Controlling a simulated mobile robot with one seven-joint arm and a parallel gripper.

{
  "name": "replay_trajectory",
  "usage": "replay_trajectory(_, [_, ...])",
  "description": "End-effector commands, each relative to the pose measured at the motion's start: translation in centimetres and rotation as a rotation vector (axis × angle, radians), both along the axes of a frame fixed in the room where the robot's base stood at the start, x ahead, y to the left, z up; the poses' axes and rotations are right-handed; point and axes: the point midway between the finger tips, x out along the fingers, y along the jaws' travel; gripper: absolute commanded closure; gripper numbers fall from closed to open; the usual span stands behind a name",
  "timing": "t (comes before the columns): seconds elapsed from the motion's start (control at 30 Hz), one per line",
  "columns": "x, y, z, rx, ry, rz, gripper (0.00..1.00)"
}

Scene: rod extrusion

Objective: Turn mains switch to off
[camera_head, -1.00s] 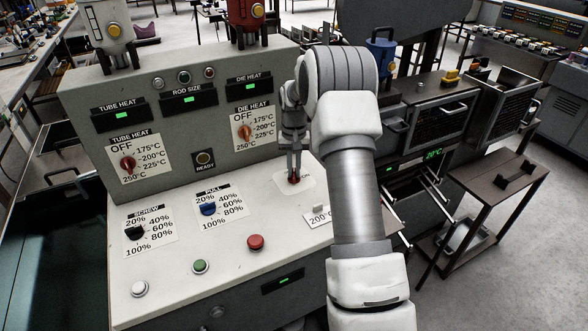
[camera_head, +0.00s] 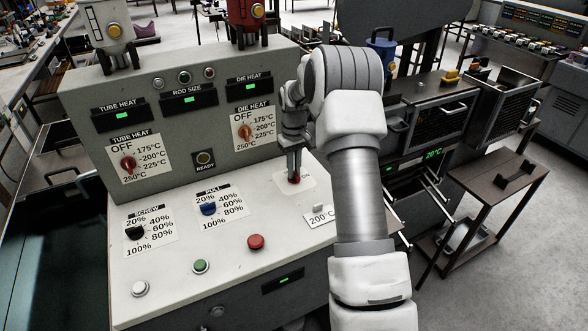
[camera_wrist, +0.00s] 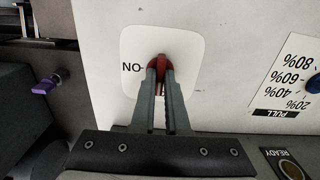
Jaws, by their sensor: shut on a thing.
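The mains switch is a small red knob (camera_wrist: 160,62) on a white label plate (camera_wrist: 188,40) on the console's sloped top. "ON" shows upside down beside it in the wrist view. My gripper (camera_wrist: 160,72) is shut on the red knob, one finger on each side. In the head view the red knob (camera_head: 294,180) shows just under my gripper (camera_head: 294,172), at the right of the console top. Part of the knob is hidden by the fingers, and its exact pointing direction is hard to tell.
Left of it are the blue PULL knob (camera_head: 208,208), black SCREW knob (camera_head: 134,233), red button (camera_head: 256,242) and green button (camera_head: 200,266). A "200°C" card (camera_head: 320,215) lies close to the right. The upright panel (camera_head: 200,130) stands behind my gripper.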

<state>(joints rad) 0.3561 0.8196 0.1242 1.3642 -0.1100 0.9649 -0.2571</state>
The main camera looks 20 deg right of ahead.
Motion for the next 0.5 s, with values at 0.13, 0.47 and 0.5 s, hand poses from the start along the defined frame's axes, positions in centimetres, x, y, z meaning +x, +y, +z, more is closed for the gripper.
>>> replay_trajectory(0.13, [0.07, 0.01, 0.09, -0.001, -0.002, 0.003, 1.00])
replay_trajectory(0.47, [0.06, 0.01, 0.07, -0.001, -0.002, 0.002, 0.57])
replay_trajectory(0.5, [0.05, 0.01, 0.06, -0.001, -0.001, 0.002, 0.57])
